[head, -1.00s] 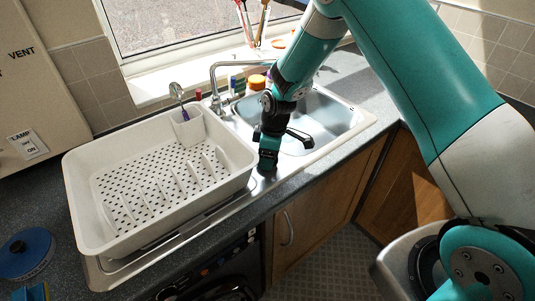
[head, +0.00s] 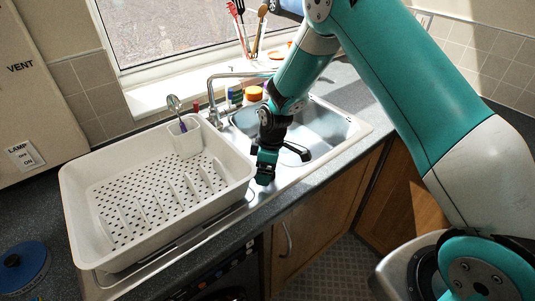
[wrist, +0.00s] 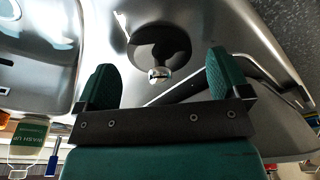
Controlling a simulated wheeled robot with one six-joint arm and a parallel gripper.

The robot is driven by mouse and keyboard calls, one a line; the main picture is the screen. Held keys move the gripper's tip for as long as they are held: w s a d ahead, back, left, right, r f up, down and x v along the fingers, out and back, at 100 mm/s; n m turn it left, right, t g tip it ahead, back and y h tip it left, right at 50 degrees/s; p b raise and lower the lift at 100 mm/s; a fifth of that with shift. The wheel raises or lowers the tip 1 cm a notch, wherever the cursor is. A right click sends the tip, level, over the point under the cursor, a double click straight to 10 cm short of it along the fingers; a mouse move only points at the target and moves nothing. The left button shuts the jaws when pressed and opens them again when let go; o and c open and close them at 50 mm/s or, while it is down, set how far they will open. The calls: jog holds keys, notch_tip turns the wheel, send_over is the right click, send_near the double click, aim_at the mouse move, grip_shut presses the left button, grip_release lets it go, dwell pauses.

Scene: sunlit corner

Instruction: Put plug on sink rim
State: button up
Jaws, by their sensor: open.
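The plug (wrist: 160,45) is a dark round disc with a small shiny knob. In the wrist view it lies on the bare metal of the sink rim (wrist: 115,60), beside the basin. My gripper (wrist: 160,80) is open, with one green finger on each side of the knob and the disc beyond the fingertips. I see no finger touching the plug. In the head view my gripper (head: 265,178) points down at the sink rim between the dish rack and the basin (head: 325,125). There the plug is hidden by my gripper.
A white dish rack (head: 75,205) stands close left of my gripper. The tap (head: 212,95) rises behind the sink, with bottles and jars (head: 254,93) near it. A blue round lid (head: 22,265) lies at the lower left. Counter to the right of the basin is clear.

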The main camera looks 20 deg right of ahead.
jog(key=s+r+m+b, duration=0.1)
jog(key=s+r+b, duration=0.3)
jog(key=r, duration=1.2)
jog(key=s+a+r+m+y, duration=0.1)
jog(key=s+r, duration=0.2)
jog(key=s, duration=0.5)
jog(key=s+a+r+m, duration=0.2)
jog(key=s+r, duration=0.1)
jog(key=s, duration=0.6)
jog(key=s+a+r+m+y+p, duration=0.1)
jog(key=s+a+r, duration=0.1)
jog(key=s, duration=0.6)
jog(key=shift+s+r+m+g+y, duration=0.3)
jog(key=shift+r+g, duration=0.1)
jog(key=shift+r, duration=0.15)
